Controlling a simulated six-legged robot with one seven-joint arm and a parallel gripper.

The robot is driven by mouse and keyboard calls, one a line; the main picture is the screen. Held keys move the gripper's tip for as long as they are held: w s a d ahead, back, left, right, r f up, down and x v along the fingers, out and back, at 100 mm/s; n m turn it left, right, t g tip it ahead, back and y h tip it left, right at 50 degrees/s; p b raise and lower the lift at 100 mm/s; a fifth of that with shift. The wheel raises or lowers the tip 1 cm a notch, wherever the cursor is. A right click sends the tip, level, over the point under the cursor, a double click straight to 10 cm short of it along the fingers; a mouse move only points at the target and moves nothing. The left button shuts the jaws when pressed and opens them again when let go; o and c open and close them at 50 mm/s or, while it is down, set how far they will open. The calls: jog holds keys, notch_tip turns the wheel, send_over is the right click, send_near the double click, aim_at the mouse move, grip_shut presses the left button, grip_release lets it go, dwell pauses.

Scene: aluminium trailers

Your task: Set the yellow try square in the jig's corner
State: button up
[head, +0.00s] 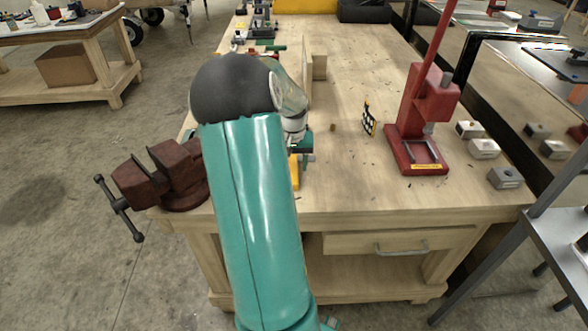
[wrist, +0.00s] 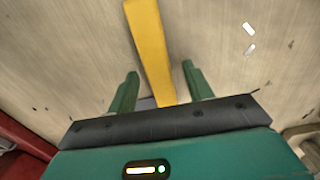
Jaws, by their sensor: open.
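The yellow try square (wrist: 150,50) lies on the wooden bench top, its yellow bar running up from between my fingers in the wrist view. A grey piece near the gripper body may be its other arm; the gripper hides most of it. In the head view a bit of yellow (head: 294,173) shows beside my arm. My gripper (wrist: 160,68) is open, with one green finger on each side of the yellow bar and gaps showing. An upright wooden piece (head: 319,66) beyond my arm may be part of the jig; its corner is not clearly seen.
A dark red vise (head: 165,178) is on the bench's left edge. A red press (head: 420,130) stands right, with grey blocks (head: 484,148) beside it. The bench between card and front edge is mostly clear.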

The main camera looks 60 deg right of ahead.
grip_shut()
jog(key=shift+r, duration=0.1)
